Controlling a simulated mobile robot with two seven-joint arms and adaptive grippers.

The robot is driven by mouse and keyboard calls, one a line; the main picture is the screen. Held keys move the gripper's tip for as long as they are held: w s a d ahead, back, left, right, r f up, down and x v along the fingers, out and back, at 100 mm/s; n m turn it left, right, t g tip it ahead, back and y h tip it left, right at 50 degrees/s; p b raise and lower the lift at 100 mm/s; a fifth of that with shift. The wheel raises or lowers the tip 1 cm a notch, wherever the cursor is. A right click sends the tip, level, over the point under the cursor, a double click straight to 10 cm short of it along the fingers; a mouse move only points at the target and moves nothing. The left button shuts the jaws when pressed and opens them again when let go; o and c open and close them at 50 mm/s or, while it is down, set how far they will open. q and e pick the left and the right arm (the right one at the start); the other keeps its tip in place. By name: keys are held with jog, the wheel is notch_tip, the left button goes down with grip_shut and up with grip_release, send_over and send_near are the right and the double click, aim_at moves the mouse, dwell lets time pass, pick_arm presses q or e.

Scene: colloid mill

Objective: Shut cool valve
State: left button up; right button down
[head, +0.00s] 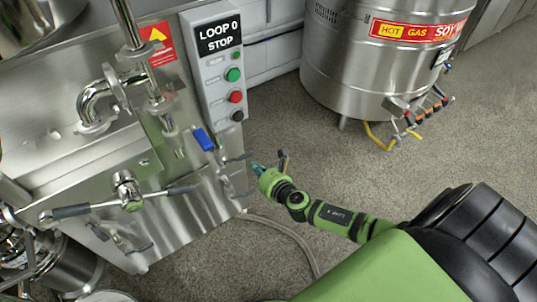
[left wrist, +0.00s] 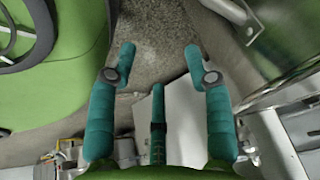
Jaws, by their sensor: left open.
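A blue-handled lever (head: 204,139) sits on the front of the steel machine, below the control box; which fitting is the cool valve, I cannot tell. A valve with grey-gripped handles (head: 128,190) is lower left on the machine. Dark-tipped levers (head: 240,158) stick out at its right edge. My right gripper (head: 257,168) is just right of these levers, teal tip toward the machine; its fingers are too small to judge. My left gripper (left wrist: 160,56) is open and empty in the left wrist view, its teal fingers apart over the grey floor. I cannot pick it out in the head view.
A control box (head: 217,70) with green, red and black buttons reads "LOOP 0 STOP". A round steel soy-milk vessel (head: 375,60) stands at the back right, with yellow hoses (head: 378,137) by its foot. A hose (head: 290,230) lies on the floor. The floor at right is clear.

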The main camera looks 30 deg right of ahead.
jog(key=v, duration=0.9)
jog(key=shift+d, duration=0.1)
jog(key=s+d+f+m+g+h+p, duration=0.15)
jog(key=s+f+m+g+p, duration=0.25)
jog(key=s+f+m, duration=0.4)
jog(key=s+d+f+m+g+h+p, duration=0.1)
jog(key=s+d+f+m+g+p, duration=0.3)
jog(key=f+m, duration=0.4)
pick_arm(q)
jog(key=s+r+g+p, duration=0.3)
jog(key=s+r+p, duration=0.2)
jog(key=s+r, duration=0.4)
jog(key=s+a, duration=0.1)
jog(key=s, duration=0.4)
jog(key=shift+s+r+g, duration=0.3)
jog(key=shift+r, duration=0.1)
pick_arm(e)
jog(key=s+a+f+m+g, duration=0.1)
jog(key=s+a+f+m, duration=0.1)
jog(key=s+m, duration=0.4)
jog(key=s+a+f+m+g+y, duration=0.1)
jog(key=s+a+m, duration=0.3)
jog(key=s, duration=0.6)
jog(key=s+a+f+m+g+y, duration=0.1)
jog(key=s+a+f+m+g, duration=0.1)
jog(key=s+m, duration=0.6)
jog(key=shift+a+f+g, duration=0.4)
jog(key=shift+a+g, duration=0.2)
jog(key=shift+a, duration=0.45)
